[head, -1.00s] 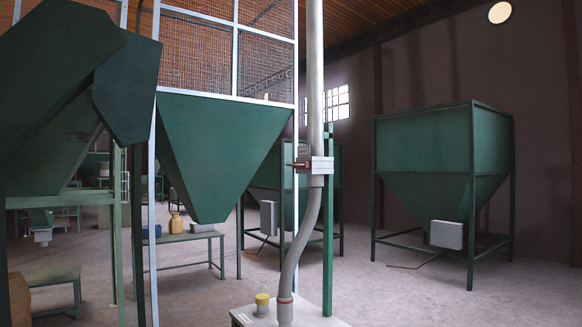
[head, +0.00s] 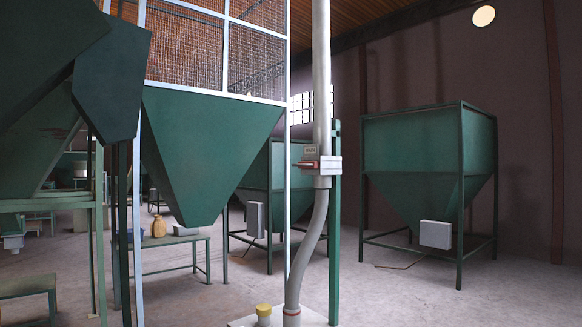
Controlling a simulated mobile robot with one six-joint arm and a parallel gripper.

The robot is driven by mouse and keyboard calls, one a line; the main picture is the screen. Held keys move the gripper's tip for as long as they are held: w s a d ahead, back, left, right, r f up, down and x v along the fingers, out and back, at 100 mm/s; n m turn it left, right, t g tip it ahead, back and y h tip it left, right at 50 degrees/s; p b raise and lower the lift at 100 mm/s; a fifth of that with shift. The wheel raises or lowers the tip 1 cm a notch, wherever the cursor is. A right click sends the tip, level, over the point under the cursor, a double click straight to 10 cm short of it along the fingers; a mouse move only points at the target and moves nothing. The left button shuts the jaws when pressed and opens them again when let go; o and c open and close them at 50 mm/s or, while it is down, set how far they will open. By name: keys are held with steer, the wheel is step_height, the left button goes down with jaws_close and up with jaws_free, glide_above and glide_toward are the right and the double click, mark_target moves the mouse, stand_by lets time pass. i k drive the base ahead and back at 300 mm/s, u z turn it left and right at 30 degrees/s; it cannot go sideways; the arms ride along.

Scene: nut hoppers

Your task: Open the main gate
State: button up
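A grey pipe (head: 321,75) stands upright near the middle of the head view. A grey fitting (head: 327,165) with a red bar-like part (head: 309,165) and a small plate above it sits on the pipe, beside a green post. It may be the main gate, but I cannot read the plate or tell whether it is open or shut. Below it, the pipe bends down to a pale base (head: 318,318). My gripper is not in view.
A large green hopper (head: 210,140) hangs left of the pipe behind a pale frame with mesh. Another green hopper (head: 410,145) stands at right. A bench (head: 180,240) and a yellow-capped fitting (head: 264,311) are lower down. Floor at lower right is clear.

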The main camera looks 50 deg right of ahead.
mark_target(301, 165)
steer(key=z, duration=0.1)
steer(key=i, duration=1.25)
steer(key=u, duration=0.25)
